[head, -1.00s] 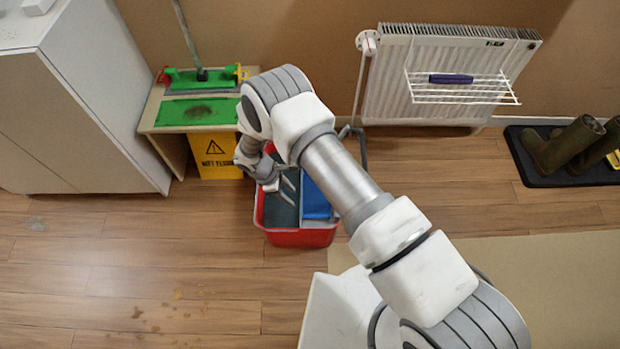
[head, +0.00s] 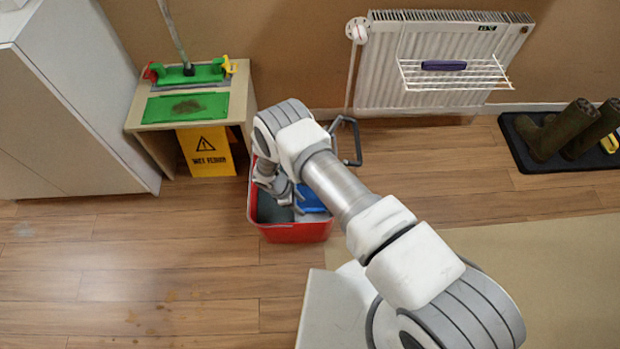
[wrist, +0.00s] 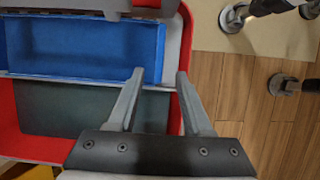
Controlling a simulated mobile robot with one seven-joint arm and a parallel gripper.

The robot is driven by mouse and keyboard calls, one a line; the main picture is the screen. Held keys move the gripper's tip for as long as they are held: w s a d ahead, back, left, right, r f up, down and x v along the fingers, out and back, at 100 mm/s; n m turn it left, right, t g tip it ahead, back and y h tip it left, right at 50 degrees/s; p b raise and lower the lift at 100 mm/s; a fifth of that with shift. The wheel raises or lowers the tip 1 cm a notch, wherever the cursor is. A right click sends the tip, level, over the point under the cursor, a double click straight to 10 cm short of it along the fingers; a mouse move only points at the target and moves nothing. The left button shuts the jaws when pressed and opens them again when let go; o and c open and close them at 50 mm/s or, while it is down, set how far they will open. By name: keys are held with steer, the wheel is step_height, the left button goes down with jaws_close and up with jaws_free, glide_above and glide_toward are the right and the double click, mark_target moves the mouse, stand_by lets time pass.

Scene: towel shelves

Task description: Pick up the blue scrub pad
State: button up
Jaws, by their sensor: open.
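A blue rectangular piece (head: 312,203) shows inside the red bucket (head: 290,233), partly hidden by my arm. In the wrist view the blue piece (wrist: 85,45) looks like a shallow, raised-edged rectangle; I cannot tell whether it is a pad or a bucket compartment. A dark grey section (wrist: 85,110) lies beside it. My gripper (wrist: 160,73) is open with nothing between its fingers.
A purple-blue bar (head: 443,65) lies on the white wire rack (head: 455,78) on the radiator. A yellow floor sign (head: 207,153) stands by a small table (head: 150,107) with green items. Boots (head: 560,130) stand on a dark mat at right.

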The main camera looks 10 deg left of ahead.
mark_target(307, 210)
steer(key=b+x, duration=0.1)
steer(key=x, duration=0.3)
steer(key=shift+w+d+f, duration=0.1)
steer(key=shift+d+f, duration=0.15)
jaws_close()
